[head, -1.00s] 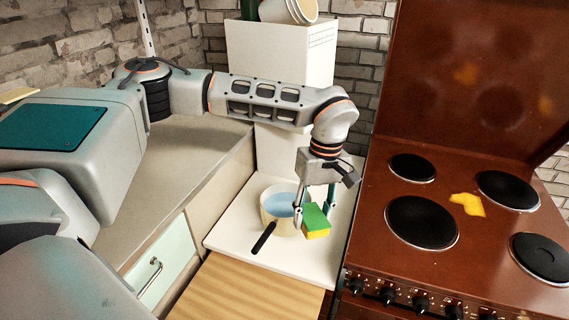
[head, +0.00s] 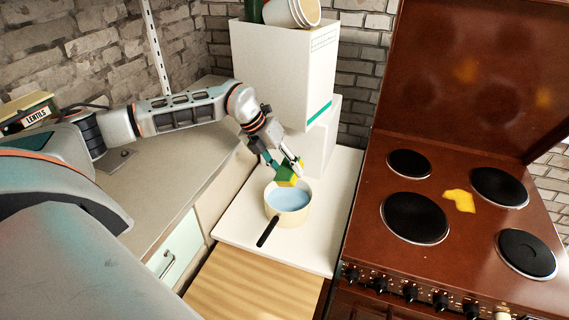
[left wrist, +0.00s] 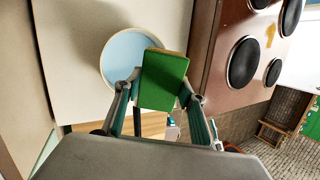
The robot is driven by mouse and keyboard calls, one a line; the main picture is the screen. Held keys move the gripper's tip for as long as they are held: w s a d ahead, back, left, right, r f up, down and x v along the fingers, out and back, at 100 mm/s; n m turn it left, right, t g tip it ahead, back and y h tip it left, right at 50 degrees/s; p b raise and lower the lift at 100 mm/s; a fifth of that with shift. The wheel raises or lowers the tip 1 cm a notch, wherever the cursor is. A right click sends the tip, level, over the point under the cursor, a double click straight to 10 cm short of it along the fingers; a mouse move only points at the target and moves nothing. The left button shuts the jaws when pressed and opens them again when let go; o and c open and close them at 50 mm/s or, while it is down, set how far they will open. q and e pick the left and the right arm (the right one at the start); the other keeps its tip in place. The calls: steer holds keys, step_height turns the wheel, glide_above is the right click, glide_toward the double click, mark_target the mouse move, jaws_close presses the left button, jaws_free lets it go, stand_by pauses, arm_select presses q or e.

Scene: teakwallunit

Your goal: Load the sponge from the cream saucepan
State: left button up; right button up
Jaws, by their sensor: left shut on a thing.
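My left gripper (head: 284,172) is shut on the sponge (head: 286,177), which has a green side and a yellow side. The sponge is held above the far rim of the cream saucepan (head: 288,214). In the left wrist view the green face of the sponge (left wrist: 163,80) lies between the two fingers (left wrist: 160,92) and covers part of the saucepan (left wrist: 122,52). The saucepan holds pale blue liquid and stands on the white counter top, its dark handle pointing to the lower left. My right gripper is not in view.
A brown stove (head: 455,200) with black hotplates and a yellow spill stands on the right. White boxes (head: 283,70) are stacked behind the saucepan. A box marked lentils (head: 32,112) is at the far left. The wooden board (head: 243,285) in front is clear.

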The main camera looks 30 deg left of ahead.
mark_target(280, 169)
arm_select(q)
steer(key=shift+a+f+n+t, duration=0.1)
steer(key=shift+a+n+t, duration=0.2)
steer(key=shift+a+n, duration=0.15)
steer(key=shift+f, duration=0.1)
steer(key=shift+w+f+b, duration=0.1)
steer(key=shift+f+b, duration=0.25)
steer(key=shift+f, duration=1.05)
steer(key=shift+f+b, duration=0.3)
steer(key=shift+f, duration=0.1)
step_height(280, 169, down, 5)
steer(key=b, duration=0.3)
steer(key=shift+f, duration=0.15)
steer(key=shift+f+b, duration=0.45)
steer(key=shift+f, duration=0.45)
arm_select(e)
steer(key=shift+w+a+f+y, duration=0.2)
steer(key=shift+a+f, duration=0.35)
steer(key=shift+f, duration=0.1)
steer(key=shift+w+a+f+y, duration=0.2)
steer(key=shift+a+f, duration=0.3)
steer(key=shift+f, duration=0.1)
